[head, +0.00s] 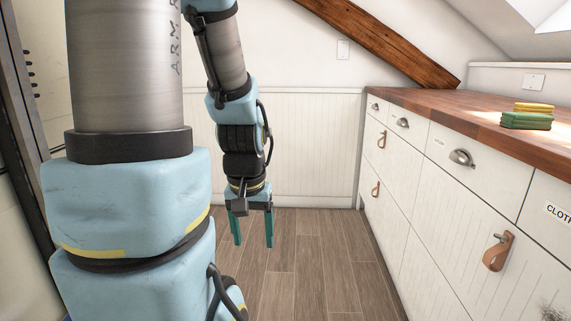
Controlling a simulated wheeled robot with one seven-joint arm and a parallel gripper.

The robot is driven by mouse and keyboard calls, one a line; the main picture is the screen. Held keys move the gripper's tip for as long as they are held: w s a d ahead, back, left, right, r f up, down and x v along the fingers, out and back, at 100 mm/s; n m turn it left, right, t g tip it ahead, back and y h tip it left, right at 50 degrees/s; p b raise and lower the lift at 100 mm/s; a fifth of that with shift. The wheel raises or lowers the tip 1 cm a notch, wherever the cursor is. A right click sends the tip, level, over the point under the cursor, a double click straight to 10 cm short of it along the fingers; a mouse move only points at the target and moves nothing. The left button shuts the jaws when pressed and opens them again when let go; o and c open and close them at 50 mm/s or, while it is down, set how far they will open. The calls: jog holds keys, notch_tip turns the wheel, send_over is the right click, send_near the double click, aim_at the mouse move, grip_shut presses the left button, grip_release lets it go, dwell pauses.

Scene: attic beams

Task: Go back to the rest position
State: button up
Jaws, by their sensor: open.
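My gripper (253,238) hangs from my arm in the middle of the head view, pointing down over the wood floor. Its two teal fingers are apart, and nothing shows between them. It is to the left of the white cabinets and clear of them. My own blue and grey arm links fill much of the left side and hide what is behind them.
White cabinets (432,192) with a wooden countertop (440,114) run along the right. A green and yellow stack (527,117) lies on the countertop. Leather pulls (498,251) stick out from the doors. The wood floor (318,270) between is clear. A sloping beam (385,42) crosses the back wall.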

notch_tip(320, 180, up, 24)
jog(key=p, duration=2.1)
jog(key=shift+f, duration=0.2)
